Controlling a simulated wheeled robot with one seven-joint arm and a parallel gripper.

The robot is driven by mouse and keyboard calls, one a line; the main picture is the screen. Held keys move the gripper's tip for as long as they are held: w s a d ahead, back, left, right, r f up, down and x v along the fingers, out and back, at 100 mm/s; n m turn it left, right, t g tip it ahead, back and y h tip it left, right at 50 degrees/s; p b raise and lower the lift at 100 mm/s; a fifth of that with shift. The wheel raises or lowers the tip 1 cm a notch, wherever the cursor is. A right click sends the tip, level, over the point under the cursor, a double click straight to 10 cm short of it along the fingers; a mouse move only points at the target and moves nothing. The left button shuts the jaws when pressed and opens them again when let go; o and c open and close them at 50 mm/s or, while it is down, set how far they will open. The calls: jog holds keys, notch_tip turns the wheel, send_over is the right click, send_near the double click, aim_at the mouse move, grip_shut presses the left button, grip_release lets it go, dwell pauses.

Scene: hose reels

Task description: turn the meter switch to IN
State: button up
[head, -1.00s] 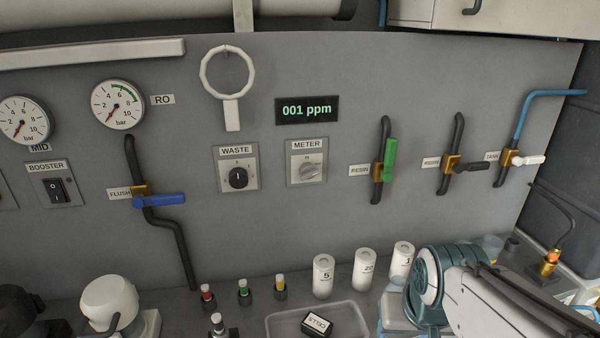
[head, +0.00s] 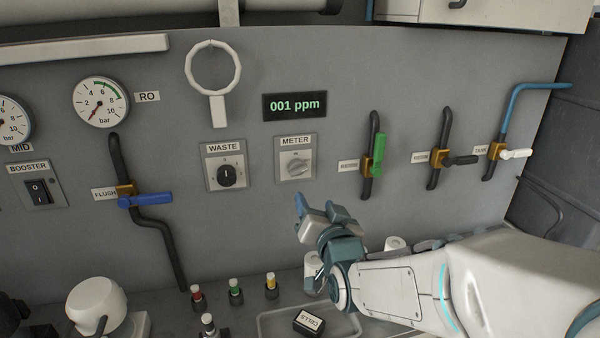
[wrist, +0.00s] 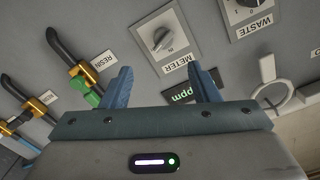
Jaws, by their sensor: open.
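The meter switch (head: 297,169) is a grey round knob on a pale plate labelled METER, on the grey wall panel. In the wrist view the meter switch (wrist: 161,38) shows beyond and between my fingers, with its plate tilted. My gripper (head: 318,205) is open and empty, below and slightly right of the switch in the head view, apart from it. In the wrist view my gripper (wrist: 160,88) shows two blue fingers spread wide. The display (head: 295,106) above the switch reads 001 ppm.
The WASTE knob (head: 227,176) sits just left of the switch. A green-handled resin valve (head: 378,152) is to its right, and a blue flush handle (head: 147,200) further left. Small bottles and a tray (head: 270,318) stand on the counter below. The panel around the switch is clear.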

aim_at(299, 172)
jog(key=p+x, duration=0.1)
jog(key=x, duration=0.3)
jog(key=p+x, duration=0.1)
jog(key=x, duration=0.4)
jog(key=r+p+x, duration=0.1)
jog(key=x, duration=0.4)
jog(key=shift+s+a, duration=0.1)
jog(key=shift+a, duration=0.05)
jog(key=shift+f, duration=0.1)
jog(key=c, duration=1)
